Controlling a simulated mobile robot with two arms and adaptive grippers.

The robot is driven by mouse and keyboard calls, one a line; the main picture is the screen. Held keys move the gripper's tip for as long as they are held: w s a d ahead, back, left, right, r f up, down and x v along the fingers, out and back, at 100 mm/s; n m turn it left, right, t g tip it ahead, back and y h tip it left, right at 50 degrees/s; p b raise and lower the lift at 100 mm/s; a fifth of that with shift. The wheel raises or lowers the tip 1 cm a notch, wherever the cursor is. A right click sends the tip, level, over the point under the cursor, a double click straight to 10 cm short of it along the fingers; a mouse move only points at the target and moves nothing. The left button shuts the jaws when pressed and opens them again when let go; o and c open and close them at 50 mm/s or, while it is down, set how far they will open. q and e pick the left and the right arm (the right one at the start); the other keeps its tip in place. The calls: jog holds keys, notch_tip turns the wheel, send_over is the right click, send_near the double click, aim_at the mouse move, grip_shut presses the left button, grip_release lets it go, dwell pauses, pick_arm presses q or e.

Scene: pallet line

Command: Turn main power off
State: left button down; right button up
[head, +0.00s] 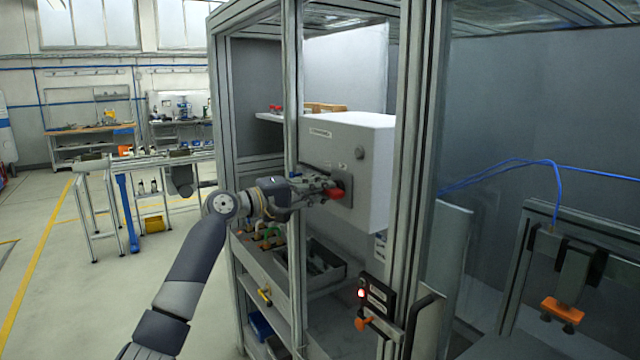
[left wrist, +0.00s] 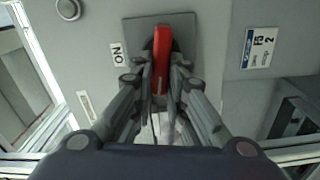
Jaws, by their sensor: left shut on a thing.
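A white power cabinet (head: 375,150) is mounted inside the grey metal frame. On its front is a red switch handle (head: 335,193) on a grey plate. In the left wrist view the red handle (left wrist: 161,60) sits on the grey plate (left wrist: 135,40), next to a label reading "NO" as seen in that picture (left wrist: 118,54). My left gripper (head: 328,190) is at the handle. In the left wrist view its fingers (left wrist: 161,88) are shut on the red handle, one on each side. My right gripper is not in view.
A frame post (head: 292,90) stands close beside my left arm. Below the cabinet is a shelf with a dark bin (head: 318,265). A box with a red light (head: 375,295) is on the right post. The floor at left is open.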

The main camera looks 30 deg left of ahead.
pick_arm(q)
jog(key=shift+n+p, duration=0.35)
jog(key=shift+n, duration=0.55)
jog(key=shift+f, duration=0.1)
jog(key=c, duration=1.6)
grip_release()
jog(key=shift+f, duration=0.1)
jog(key=v, duration=1.2)
jog(key=shift+a, duration=0.15)
